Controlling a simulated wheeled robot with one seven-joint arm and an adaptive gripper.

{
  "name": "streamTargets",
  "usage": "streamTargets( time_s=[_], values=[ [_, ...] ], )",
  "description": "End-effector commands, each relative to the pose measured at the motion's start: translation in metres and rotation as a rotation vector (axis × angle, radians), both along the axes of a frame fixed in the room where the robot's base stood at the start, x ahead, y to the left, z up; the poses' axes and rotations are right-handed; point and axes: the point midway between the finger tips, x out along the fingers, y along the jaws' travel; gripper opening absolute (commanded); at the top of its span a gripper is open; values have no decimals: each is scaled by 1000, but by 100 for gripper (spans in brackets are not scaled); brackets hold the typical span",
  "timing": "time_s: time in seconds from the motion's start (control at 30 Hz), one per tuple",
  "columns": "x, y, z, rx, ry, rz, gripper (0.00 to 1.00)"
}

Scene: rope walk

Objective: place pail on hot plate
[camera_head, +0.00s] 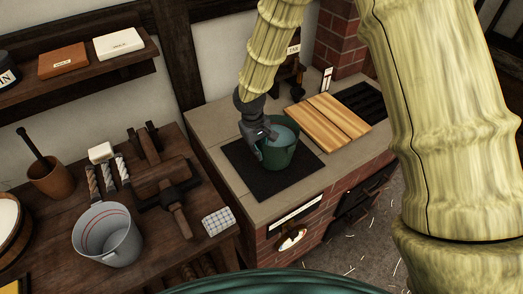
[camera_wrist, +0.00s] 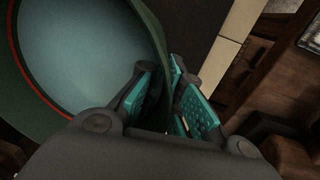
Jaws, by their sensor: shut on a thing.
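A green pail (camera_head: 280,155) with pale contents is over the black hot plate (camera_head: 242,167) on the brick stove, roughly upright. I cannot tell whether its base touches the plate. My gripper (camera_head: 267,140) is at the pail's left rear rim. In the wrist view my gripper (camera_wrist: 168,95) has its teal-padded fingers on either side of the pail's wall (camera_wrist: 152,35), shut on it. The pail's inside shows a pale blue-grey surface and a red line under the rim. The base is hidden in the wrist view.
A wooden slatted board (camera_head: 328,120) lies right of the plate, with a dark grate (camera_head: 363,101) beyond. A grey pail (camera_head: 107,235), mallet (camera_head: 172,195) and checkered cloth (camera_head: 218,221) are on the left bench.

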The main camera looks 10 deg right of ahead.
Motion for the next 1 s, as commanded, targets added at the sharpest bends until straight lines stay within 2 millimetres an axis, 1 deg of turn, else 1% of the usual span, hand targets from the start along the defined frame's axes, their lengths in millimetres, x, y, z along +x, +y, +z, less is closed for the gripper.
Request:
streamTargets(
  time_s=[0.13, 0.2, 0.5, 0.63, 0.87, 0.9, 0.97, 1.0],
  values=[
    [6, -5, 1, 0, -1, 0, 0],
    [12, -11, 1, 1, -1, -2, 0],
    [12, -11, -29, -1, 1, 0, 0],
    [12, -11, -35, -1, -1, 0, 0],
    [12, -11, -37, -1, -1, 0, 0],
    [12, -11, -37, -1, -1, 0, 14],
    [12, -11, -37, -1, -1, 0, 25],
    [12, -11, -37, -1, -1, 0, 28]
  ],
)
